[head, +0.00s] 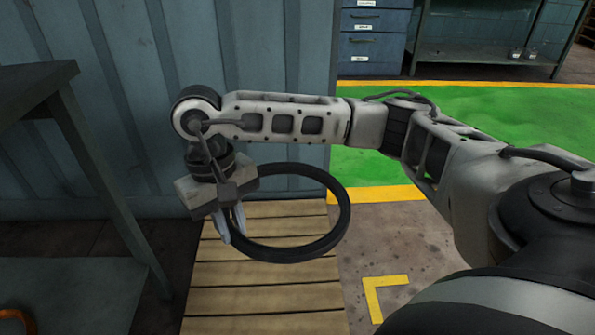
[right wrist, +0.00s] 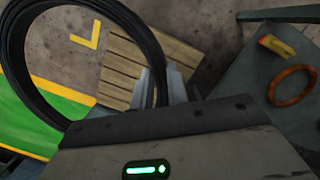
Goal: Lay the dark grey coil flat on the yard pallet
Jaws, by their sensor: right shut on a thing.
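The dark grey coil (head: 343,222) is a thick ring in the head view, tilted, over the wooden yard pallet (head: 265,300). My right gripper (head: 232,228) is shut on the coil's left side and holds it; I cannot tell exactly how far it is above the slats. In the right wrist view the coil (right wrist: 88,8) loops from the left up to the fingers (right wrist: 155,90), and the pallet (right wrist: 150,55) shows behind it. The coil's near-gripper part is partly hidden by the fingers. My left gripper is not in view.
A dark metal table (head: 60,285) stands left of the pallet; an orange ring (right wrist: 291,86) lies on it in the wrist view. A corrugated blue-grey wall (head: 110,150) rises behind. Green floor (head: 500,140) and a yellow corner mark (head: 372,290) lie right.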

